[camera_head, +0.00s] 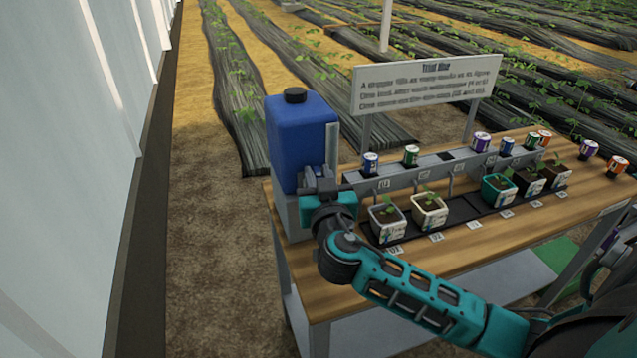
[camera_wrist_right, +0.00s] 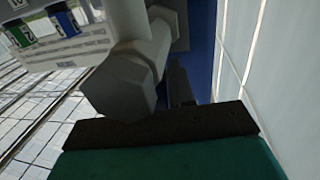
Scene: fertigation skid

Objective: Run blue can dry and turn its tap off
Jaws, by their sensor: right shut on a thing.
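The blue can (camera_head: 300,130) with a black cap stands upright on a grey stand at the table's left end. It also shows as a blue strip in the wrist view (camera_wrist_right: 203,50). My right gripper (camera_head: 318,181) is at the can's lower front, shut on its tap; the gripper hides most of the tap in the head view. In the wrist view a pale grey, blocky tap part (camera_wrist_right: 125,80) fills the middle, right by the dark finger. The can's level and the tap's exact setting cannot be told. My left gripper is not in view.
A grey rail (camera_head: 425,168) carries several small cans. Potted seedlings stand in a black tray before it, including a white pot (camera_head: 429,212) and a teal pot (camera_head: 497,190). A sign (camera_head: 427,82) stands behind. A pale wall (camera_head: 60,180) is at left. My right arm crosses the table's front.

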